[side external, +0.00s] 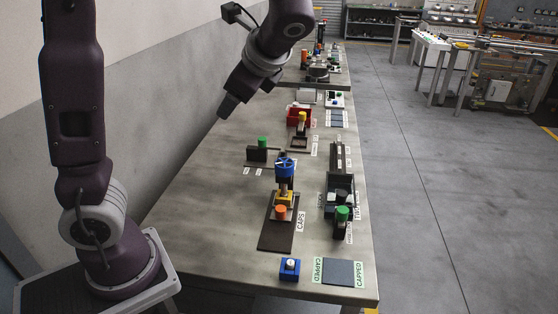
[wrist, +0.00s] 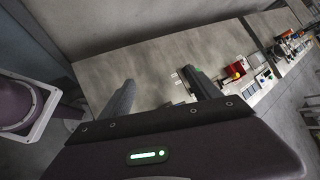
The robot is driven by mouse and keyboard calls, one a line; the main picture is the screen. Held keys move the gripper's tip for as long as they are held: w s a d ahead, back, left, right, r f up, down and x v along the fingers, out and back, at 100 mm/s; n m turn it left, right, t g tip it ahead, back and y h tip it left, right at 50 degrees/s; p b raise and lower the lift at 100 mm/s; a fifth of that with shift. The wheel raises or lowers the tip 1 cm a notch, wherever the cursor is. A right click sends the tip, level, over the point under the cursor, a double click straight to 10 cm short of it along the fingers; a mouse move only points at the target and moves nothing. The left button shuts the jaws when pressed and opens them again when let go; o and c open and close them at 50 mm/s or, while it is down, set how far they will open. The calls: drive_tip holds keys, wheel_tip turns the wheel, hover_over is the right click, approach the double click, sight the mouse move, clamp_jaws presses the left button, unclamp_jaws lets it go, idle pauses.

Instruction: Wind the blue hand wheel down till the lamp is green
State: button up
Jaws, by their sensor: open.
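The blue hand wheel (side external: 285,163) sits on top of an upright press-like fixture on a dark base plate (side external: 277,237), near the middle of the bench. An orange cylindrical part (side external: 281,212) stands at the front of the fixture, by a yellow part. My gripper (side external: 226,108) is raised above the bench, up and left of the wheel, and touches nothing. In the wrist view its two fingers (wrist: 160,84) are spread apart with nothing between them. I cannot make out the wheel in the wrist view. I cannot tell which item is the lamp or its colour.
A black block with a green top (side external: 262,143) stands behind the fixture. A dark rack with green-topped parts (side external: 343,213) stands to its right. A blue box with a white button (side external: 289,267) and a dark "CAPPED" pad (side external: 342,272) lie in front. The bench's left side is clear.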

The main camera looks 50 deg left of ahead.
sight(279, 159)
drive_tip(key=w+d+f+m+t+y, duration=0.1)
drive_tip(key=w+f+m+t+y, duration=0.1)
drive_tip(key=w+m+y, duration=0.95)
drive_tip(key=f+n+h, duration=0.1)
drive_tip(key=f, duration=0.6)
drive_tip(key=w+f+n+h, duration=0.1)
drive_tip(key=f, duration=0.7)
drive_tip(key=w+f+n+h, duration=0.1)
drive_tip(key=f, duration=0.6)
drive_tip(key=shift+w+a+f, duration=0.15)
drive_tip(key=shift+w+f, duration=0.05)
drive_tip(key=shift+f, duration=0.15)
drive_tip(key=a, duration=0.7)
drive_tip(key=shift+w, duration=0.4)
drive_tip(key=c, duration=1.4)
drive_tip(key=shift+o, duration=0.2)
drive_tip(key=shift+w+d+m+t+h, duration=0.1)
drive_tip(key=shift+w+m+t+h, duration=0.1)
drive_tip(key=shift+m+t, duration=0.45)
drive_tip(key=shift+w+m+t+h, duration=0.1)
drive_tip(key=shift+m+t+h, duration=0.2)
drive_tip(key=shift+t, duration=0.6)
drive_tip(key=shift+w+d+m+t+h, duration=0.15)
drive_tip(key=shift+m+t, duration=0.35)
drive_tip(key=shift+t, duration=0.25)
drive_tip(key=shift+a, duration=0.1)
drive_tip(key=o, duration=1.4)
drive_tip(key=shift+c, duration=0.2)
